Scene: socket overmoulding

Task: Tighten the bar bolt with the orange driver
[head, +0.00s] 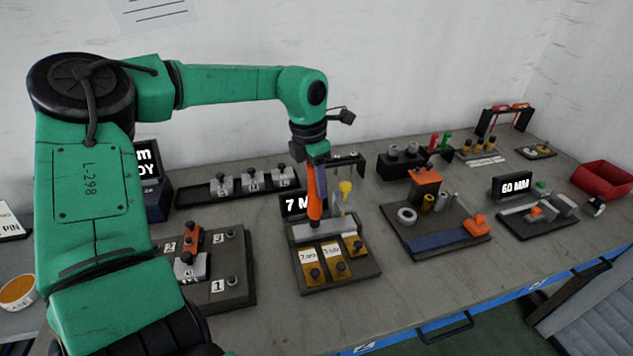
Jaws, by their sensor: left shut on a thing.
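My left gripper (317,160) is shut on the orange driver (315,196) and holds it nearly upright. The driver's lower end is over a dark fixture block (364,280) in the middle of the bench, in front of a "7 M" display (295,206). Whether its tip touches anything there is too small to tell. A grey bar (318,231) lies across the fixture, behind labelled brass-coloured plates (331,253) with dark knobs. I cannot make out the bar bolt for certain. My right gripper is not in view.
A numbered board (240,296) with an orange piece (193,238) sits at left, partly behind my left arm. A rack (290,183) of small metal blocks is behind it. Right are a parts tray (398,238), a "60 MM" display (515,187) and a red bin (605,180).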

